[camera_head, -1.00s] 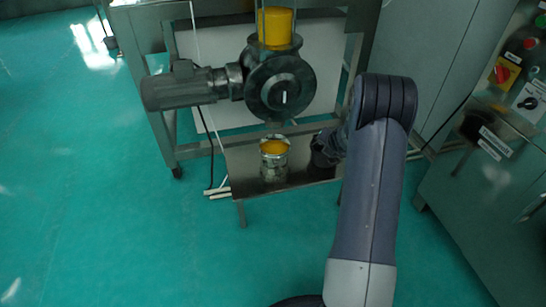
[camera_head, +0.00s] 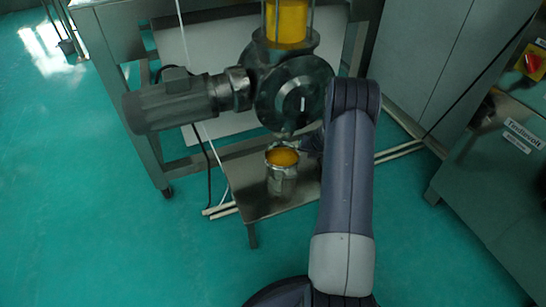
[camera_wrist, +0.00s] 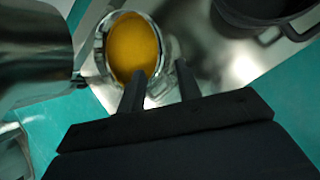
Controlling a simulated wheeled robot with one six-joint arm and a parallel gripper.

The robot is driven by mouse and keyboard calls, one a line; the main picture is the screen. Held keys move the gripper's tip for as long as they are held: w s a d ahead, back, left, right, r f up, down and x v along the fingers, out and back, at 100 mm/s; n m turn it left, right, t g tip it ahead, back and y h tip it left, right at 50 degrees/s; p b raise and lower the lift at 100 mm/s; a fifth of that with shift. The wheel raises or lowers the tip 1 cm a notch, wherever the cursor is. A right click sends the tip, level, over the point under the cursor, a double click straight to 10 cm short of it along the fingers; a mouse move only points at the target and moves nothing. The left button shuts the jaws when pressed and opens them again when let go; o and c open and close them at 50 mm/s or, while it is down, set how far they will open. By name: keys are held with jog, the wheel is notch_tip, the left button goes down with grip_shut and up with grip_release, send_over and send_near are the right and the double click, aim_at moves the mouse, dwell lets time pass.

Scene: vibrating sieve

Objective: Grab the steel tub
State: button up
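The steel tub (camera_head: 283,182) stands upright on a low metal table under the valve outlet, with yellow-orange material inside. In the wrist view the tub (camera_wrist: 103,48) is seen from above, at upper left of centre, its round rim around the yellow content.
The low metal table (camera_head: 245,205) has a dark pot (camera_wrist: 262,10) on it, right of the tub. A grey motor (camera_head: 170,103) and round valve (camera_head: 295,92) hang above. A control cabinet (camera_head: 495,190) stands at right. The green floor at left is clear.

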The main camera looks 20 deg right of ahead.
aim_at(298, 158)
jog(key=b+x, duration=0.3)
jog(key=x, duration=0.8)
jog(key=shift+r, duration=0.1)
grip_shut()
jog(key=shift+w+r, duration=0.15)
jog(key=shift+r, duration=0.05)
dwell(1.0)
